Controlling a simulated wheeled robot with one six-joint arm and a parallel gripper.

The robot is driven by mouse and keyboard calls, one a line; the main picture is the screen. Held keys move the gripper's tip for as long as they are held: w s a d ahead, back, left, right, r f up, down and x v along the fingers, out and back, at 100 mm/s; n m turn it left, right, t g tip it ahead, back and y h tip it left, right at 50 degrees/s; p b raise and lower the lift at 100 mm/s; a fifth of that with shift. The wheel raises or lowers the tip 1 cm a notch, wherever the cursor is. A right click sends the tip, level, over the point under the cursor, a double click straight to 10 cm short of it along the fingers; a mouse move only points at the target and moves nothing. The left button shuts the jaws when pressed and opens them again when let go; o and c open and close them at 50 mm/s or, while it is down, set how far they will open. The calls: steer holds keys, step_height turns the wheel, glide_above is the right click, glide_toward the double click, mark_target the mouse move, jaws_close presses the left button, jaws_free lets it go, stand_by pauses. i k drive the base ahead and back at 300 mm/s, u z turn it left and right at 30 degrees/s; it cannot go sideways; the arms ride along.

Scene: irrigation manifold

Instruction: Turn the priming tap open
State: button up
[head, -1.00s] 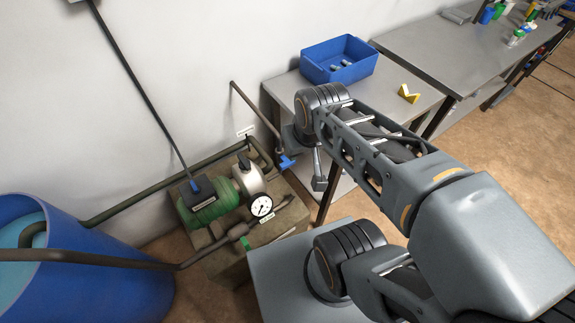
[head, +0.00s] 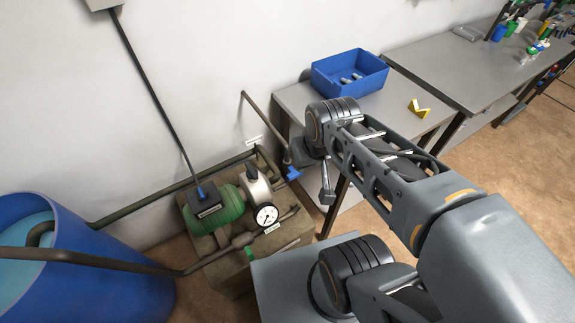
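A pipe drops along the wall to a small blue tap handle (head: 293,173). A green handle (head: 249,251) sits on the pipe in front of the pump. Small labels are near both, too small to read, so I cannot tell by label which is the priming tap. My gripper (head: 327,196) hangs below my wrist, just right of the blue handle, with a visible gap in the picture. One finger shows; the rest is hidden by my arm, so its opening cannot be judged. I see nothing held.
A green pump (head: 226,206) with a round gauge (head: 266,215) stands on a block left of my gripper. A blue water tub (head: 110,285) is at lower left. A grey table (head: 292,98) carries a blue bin (head: 350,84) and a yellow piece (head: 418,107).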

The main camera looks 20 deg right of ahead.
mark_target(293, 174)
steer(key=k, duration=0.85)
steer(key=u, duration=0.35)
steer(key=i, duration=0.35)
steer(key=z, duration=0.45)
